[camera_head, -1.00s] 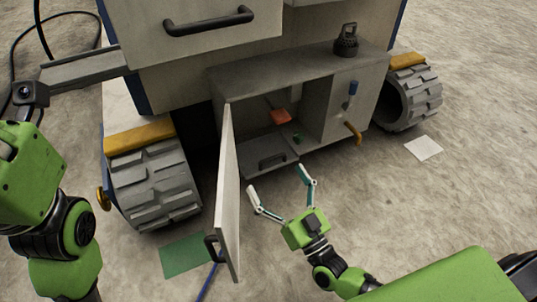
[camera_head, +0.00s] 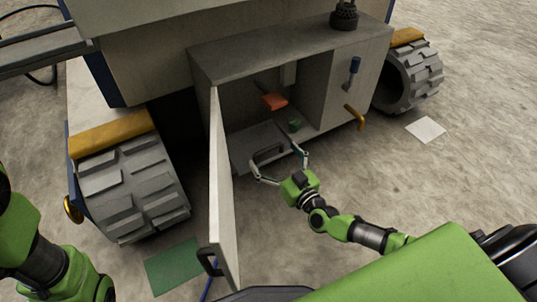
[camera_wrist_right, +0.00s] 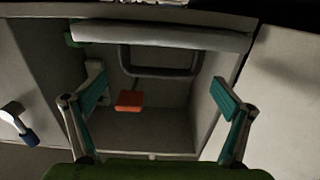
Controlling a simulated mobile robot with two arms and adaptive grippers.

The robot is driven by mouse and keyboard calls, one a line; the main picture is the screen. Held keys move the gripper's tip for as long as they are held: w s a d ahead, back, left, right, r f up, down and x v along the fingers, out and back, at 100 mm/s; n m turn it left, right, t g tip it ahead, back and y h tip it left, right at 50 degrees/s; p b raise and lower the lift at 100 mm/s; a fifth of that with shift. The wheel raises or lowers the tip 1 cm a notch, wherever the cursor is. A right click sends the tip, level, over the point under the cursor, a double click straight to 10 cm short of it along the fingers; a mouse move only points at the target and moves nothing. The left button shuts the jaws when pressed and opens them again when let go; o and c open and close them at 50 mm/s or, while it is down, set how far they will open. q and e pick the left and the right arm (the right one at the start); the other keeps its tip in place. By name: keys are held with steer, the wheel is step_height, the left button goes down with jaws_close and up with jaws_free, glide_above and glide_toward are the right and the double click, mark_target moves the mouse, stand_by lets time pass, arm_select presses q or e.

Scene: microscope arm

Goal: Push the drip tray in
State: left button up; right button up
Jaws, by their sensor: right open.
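The drip tray (camera_head: 244,152) is a flat grey tray with a dark bar handle, low in the open compartment of the grey cabinet. Its pale front edge (camera_wrist_right: 190,38) and handle (camera_wrist_right: 158,71) also show in the right wrist view. My right gripper (camera_head: 278,160) is open and empty right in front of the tray, its fingers spread to either side of the handle. Both teal-padded fingers of the right gripper (camera_wrist_right: 160,88) show in the wrist view; I cannot tell whether they touch the tray. My left gripper is out of view; only green left arm parts show.
The cabinet door (camera_head: 222,185) stands open left of the right gripper. An orange paddle (camera_head: 274,101) and a green knob (camera_head: 295,125) are inside the compartment. A yellow lever (camera_head: 355,117) and a blue handle (camera_head: 355,66) are on the right panel. Wheels (camera_head: 130,185) flank the cabinet.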

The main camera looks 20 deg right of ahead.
mark_target(268, 149)
steer(key=shift+w+a+b, duration=0.15)
steer(key=shift+w+b, duration=0.15)
steer(key=shift+w, duration=0.55)
steer(key=shift+w+a+b, duration=0.1)
steer(key=shift+w+b, duration=0.15)
steer(key=shift+w, duration=0.55)
steer(key=c, duration=1.6)
steer(key=w, duration=0.4)
steer(key=shift+w+a+b, duration=0.25)
steer(key=shift+w+b, duration=0.15)
